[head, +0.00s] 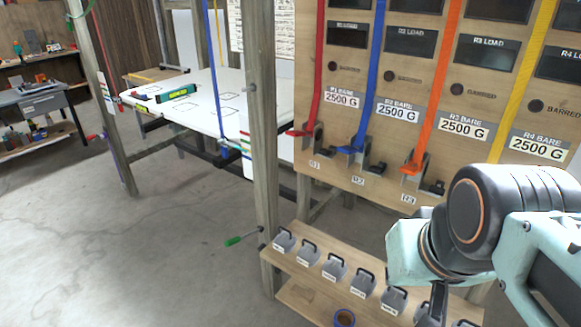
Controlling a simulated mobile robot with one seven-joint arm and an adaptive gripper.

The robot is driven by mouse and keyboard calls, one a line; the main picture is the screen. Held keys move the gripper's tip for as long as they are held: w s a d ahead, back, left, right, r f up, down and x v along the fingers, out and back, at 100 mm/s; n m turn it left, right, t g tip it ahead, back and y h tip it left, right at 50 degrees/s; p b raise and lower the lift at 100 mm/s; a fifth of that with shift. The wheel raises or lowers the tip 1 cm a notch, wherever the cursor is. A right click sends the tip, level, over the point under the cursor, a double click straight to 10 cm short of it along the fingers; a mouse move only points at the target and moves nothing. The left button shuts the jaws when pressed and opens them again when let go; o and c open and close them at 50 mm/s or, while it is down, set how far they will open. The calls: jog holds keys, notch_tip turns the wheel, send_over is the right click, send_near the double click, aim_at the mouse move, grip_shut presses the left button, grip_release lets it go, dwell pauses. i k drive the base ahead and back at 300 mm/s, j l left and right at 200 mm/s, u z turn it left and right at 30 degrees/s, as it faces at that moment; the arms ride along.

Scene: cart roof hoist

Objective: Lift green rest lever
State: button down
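A lever with a green grip (240,239) sticks out to the left from the lower part of a wooden post (264,150), just above the weight shelf. It slopes slightly, with the grip end lower than the end at the post. My arm comes in from the right. My gripper (434,308) is at the bottom edge, mostly cut off and partly hidden by the wrist. It is well to the right of the green lever and apart from it. I cannot see whether its fingers are open or shut.
A wooden board (340,140) carries red, blue, orange and yellow straps with cleats. Several grey weights with handles stand on a low wooden shelf (285,262), with a blue-rimmed roll (344,318) below. A white panel (190,105) hangs behind. Open concrete floor lies left of the lever.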

aim_at(230, 242)
jog(key=i+j+z, duration=0.1)
jog(key=j+z, duration=0.85)
jog(key=j, duration=2)
jog(key=u, duration=0.9)
jog(key=k+l+u, duration=0.15)
jog(key=l+u, duration=0.15)
jog(key=k+l+u, duration=0.15)
jog(key=l+u, duration=0.15)
jog(key=k+l+u, duration=0.35)
jog(key=l, duration=0.3)
jog(key=k+l, duration=0.55)
jog(key=k+u, duration=0.05)
jog(key=k, duration=0.05)
